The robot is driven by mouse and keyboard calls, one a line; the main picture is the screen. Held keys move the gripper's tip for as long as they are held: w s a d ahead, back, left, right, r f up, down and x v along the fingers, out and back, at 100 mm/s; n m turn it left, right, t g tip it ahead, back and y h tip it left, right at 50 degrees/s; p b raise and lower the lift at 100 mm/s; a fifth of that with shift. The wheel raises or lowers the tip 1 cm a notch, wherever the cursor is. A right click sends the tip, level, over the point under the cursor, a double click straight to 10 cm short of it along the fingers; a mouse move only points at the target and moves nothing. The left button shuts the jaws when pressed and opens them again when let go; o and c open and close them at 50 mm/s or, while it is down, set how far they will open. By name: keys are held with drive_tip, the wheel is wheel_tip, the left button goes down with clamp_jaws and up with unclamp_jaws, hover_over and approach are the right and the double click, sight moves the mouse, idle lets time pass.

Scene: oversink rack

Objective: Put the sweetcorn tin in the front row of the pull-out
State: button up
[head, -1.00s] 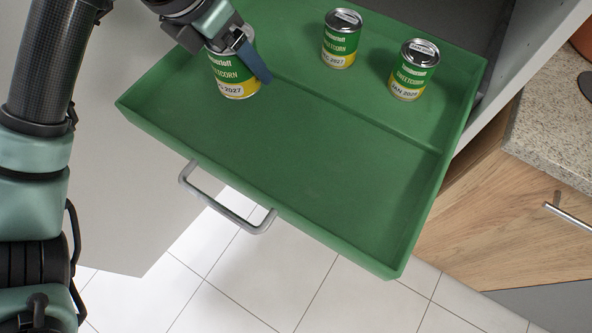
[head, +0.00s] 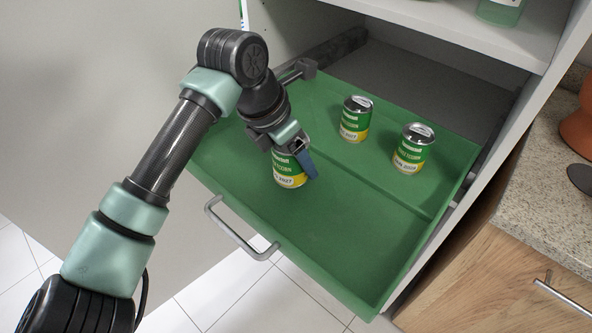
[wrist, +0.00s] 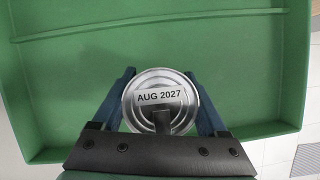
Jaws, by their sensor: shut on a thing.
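My gripper (head: 304,160) is shut on a sweetcorn tin (head: 290,178), green and yellow with a silver lid. The tin is upright in the left part of the front section of the green pull-out (head: 345,245), on the handle side of its low ridge. The wrist view shows the tin's lid (wrist: 160,82), marked AUG 2027, between my two blue fingers. Whether its base touches the pull-out floor I cannot tell. Two more sweetcorn tins stand behind the ridge, one in the middle (head: 354,122) and one to the right (head: 411,152).
The front section right of the held tin is clear. The pull-out has raised rims and a grey handle (head: 238,235) in front. A cabinet shelf (head: 440,35) overhangs its back. A stone counter (head: 530,180) stands at the right.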

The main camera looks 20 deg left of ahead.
sight(297, 169)
drive_tip(key=shift+f, duration=1.7)
drive_tip(key=shift+f+b, duration=0.15)
drive_tip(key=shift+b, duration=0.15)
drive_tip(key=o, duration=1.6)
drive_tip(key=shift+c, duration=0.2)
drive_tip(key=shift+r, duration=0.25)
drive_tip(key=p+v, duration=0.1)
drive_tip(key=v, duration=1.1)
